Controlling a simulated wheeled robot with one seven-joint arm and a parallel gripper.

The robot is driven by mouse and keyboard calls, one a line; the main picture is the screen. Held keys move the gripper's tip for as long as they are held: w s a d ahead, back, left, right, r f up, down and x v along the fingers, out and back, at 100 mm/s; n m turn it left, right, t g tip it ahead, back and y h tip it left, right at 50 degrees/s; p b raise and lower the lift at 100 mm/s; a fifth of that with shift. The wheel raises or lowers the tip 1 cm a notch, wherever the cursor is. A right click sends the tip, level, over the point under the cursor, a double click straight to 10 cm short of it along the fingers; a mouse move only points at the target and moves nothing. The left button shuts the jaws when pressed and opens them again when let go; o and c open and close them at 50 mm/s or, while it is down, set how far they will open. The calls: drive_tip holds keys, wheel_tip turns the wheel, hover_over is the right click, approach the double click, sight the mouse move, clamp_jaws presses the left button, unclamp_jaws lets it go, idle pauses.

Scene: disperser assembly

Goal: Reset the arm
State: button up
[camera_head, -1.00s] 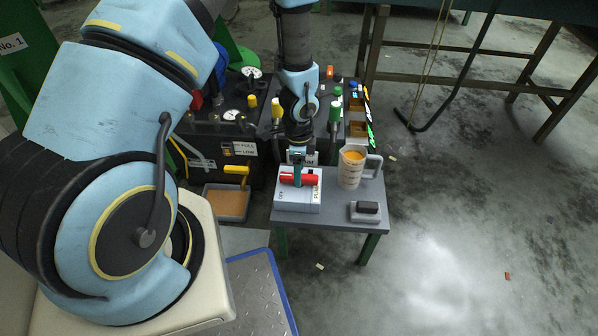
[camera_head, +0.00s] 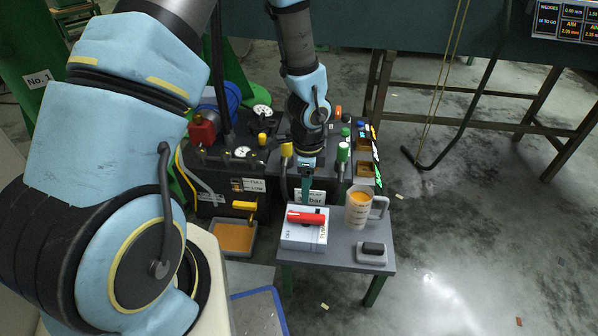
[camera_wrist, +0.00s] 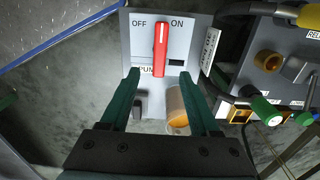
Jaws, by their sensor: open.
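My gripper (camera_head: 306,200) is over the back of the small grey table (camera_head: 330,258), with its green fingers pointing down. In the wrist view the fingers (camera_wrist: 163,82) are spread apart with nothing between them. A light grey switch box (camera_head: 302,237) stands on the table with a red handle (camera_head: 306,217) on top. In the wrist view the red handle (camera_wrist: 160,48) lies between the OFF and ON labels, beyond the fingertips and apart from them.
A measuring cup with orange contents (camera_head: 358,207) and a small block with a dark top (camera_head: 372,251) share the table. A dark machine with gauges and knobs (camera_head: 225,172) stands behind. A tray (camera_head: 236,238) is at left. Open floor lies to the right.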

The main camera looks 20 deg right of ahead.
drive_tip(key=w+a+r+n+t, duration=0.1)
drive_tip(key=w+a+r+n, duration=0.4)
drive_tip(key=a+r+n, duration=0.75)
drive_tip(key=s+a+r+n, duration=0.4)
drive_tip(key=a+r+n, duration=0.55)
drive_tip(key=a, duration=0.35)
wheel_tip(320, 180, up, 21)
drive_tip(key=p, duration=2.1)
drive_tip(key=shift+t+p, duration=0.3)
drive_tip(key=shift+p, duration=0.05)
